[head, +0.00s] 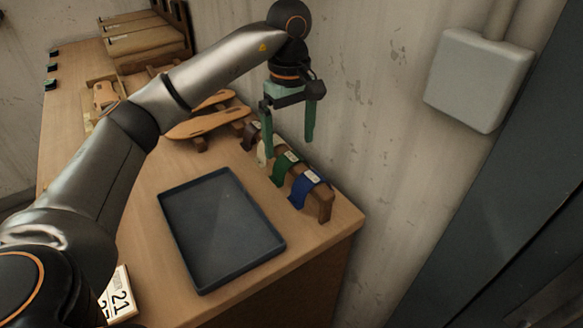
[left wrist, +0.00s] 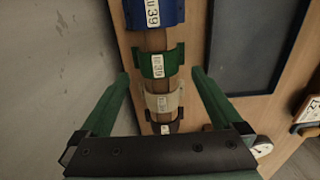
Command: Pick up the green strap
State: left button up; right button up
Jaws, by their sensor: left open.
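The green strap (head: 286,166) hangs over a wooden rail (head: 325,204) at the back right of the bench, between a blue strap (head: 304,189) and a pale strap (head: 262,154). In the left wrist view the green strap (left wrist: 158,64) carries a white label and lies ahead of the fingers, near the middle. My left gripper (head: 288,135) is open and empty, pointing down above the rail near the green and pale straps. It also shows in the left wrist view (left wrist: 160,80), with its fingers apart on either side of the rail. My right gripper is not in view.
A dark empty tray (head: 222,230) lies on the bench in front of the rail. Sandal soles (head: 207,123) on supports and wooden boxes (head: 145,38) stand farther back. The wall (head: 375,110) is close behind the rail. A numbered card (head: 119,297) lies at the front left.

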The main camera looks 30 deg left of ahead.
aim_at(291, 157)
pick_arm(q)
jog(key=shift+d+f, duration=0.15)
jog(key=shift+f, duration=2.5)
jog(key=c, duration=0.9)
jog(key=shift+r, duration=0.15)
